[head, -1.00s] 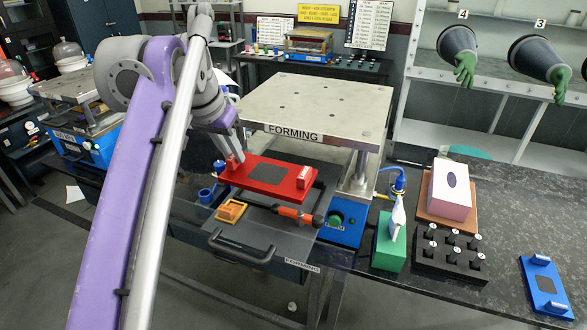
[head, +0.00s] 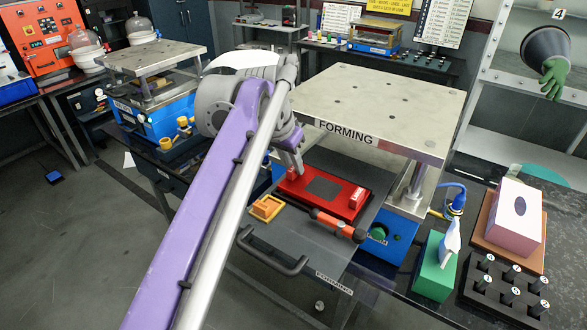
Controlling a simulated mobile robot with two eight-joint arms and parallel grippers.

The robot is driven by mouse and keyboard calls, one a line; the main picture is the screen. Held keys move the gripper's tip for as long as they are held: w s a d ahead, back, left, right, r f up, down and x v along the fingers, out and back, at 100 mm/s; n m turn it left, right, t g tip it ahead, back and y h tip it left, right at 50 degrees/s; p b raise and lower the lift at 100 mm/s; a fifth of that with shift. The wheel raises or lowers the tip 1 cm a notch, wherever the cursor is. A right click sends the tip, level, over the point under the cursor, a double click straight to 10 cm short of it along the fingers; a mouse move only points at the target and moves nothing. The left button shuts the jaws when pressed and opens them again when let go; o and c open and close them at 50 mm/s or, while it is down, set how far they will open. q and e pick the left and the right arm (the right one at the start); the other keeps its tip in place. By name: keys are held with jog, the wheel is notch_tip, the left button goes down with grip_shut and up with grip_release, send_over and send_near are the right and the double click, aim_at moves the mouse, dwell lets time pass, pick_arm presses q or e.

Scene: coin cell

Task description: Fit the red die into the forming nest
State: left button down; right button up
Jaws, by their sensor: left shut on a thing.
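The red die (head: 345,199), a flat plate with a dark square pad and raised red grips at its ends, lies level over the pulled-out grey drawer (head: 285,232) of the forming press (head: 385,100). My left gripper (head: 294,173) is shut on the die's left end grip; its fingertips are partly hidden by the wrist. The forming nest is not visible, with the die and my arm covering that area. I cannot tell whether the die is seated or slightly above the drawer. My right gripper is not in view.
On the drawer, an orange-yellow block (head: 267,207) and an orange-red hand tool (head: 338,226) lie close to the die. The press's top plate overhangs behind. A green tissue box (head: 433,272), a black peg rack (head: 505,290) and a white-pink box (head: 512,218) stand to the right.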

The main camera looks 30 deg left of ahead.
pick_arm(q)
jog(key=shift+s+f, duration=0.1)
jog(key=shift+f, duration=0.4)
jog(key=c, duration=0.8)
grip_release()
jog(key=shift+o, duration=0.2)
jog(key=p+v, duration=0.1)
jog(key=v, duration=1.1)
